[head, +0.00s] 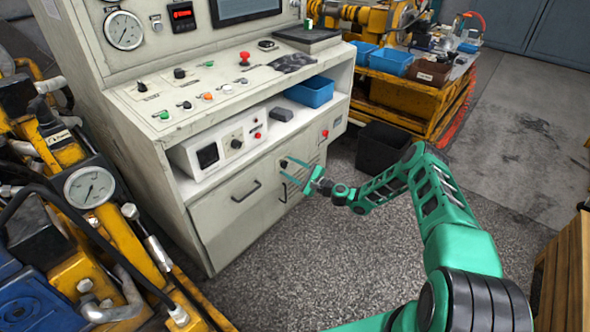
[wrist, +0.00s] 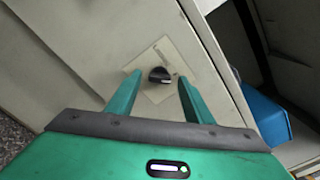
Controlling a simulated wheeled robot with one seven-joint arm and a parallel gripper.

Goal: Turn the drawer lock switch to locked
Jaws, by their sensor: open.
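The drawer lock switch is a black rotary knob (wrist: 159,75) on a pale square label plate (wrist: 172,62), set in the cabinet front. In the head view the knob (head: 284,164) shows as a small dark spot at the upper right of the drawer (head: 240,205). My gripper (wrist: 160,88) is open, with one green finger on each side of the knob in the wrist view. In the head view my gripper (head: 294,172) is at the cabinet front by the knob. I cannot tell whether the fingers touch it. The label's lettering is too small to read.
The grey control cabinet (head: 160,160) has a drawer handle (head: 246,191) left of my gripper. A blue bin (head: 310,91) sits on the shelf above. A dark bin (head: 382,148) stands on the floor to the right. The speckled floor in front is clear.

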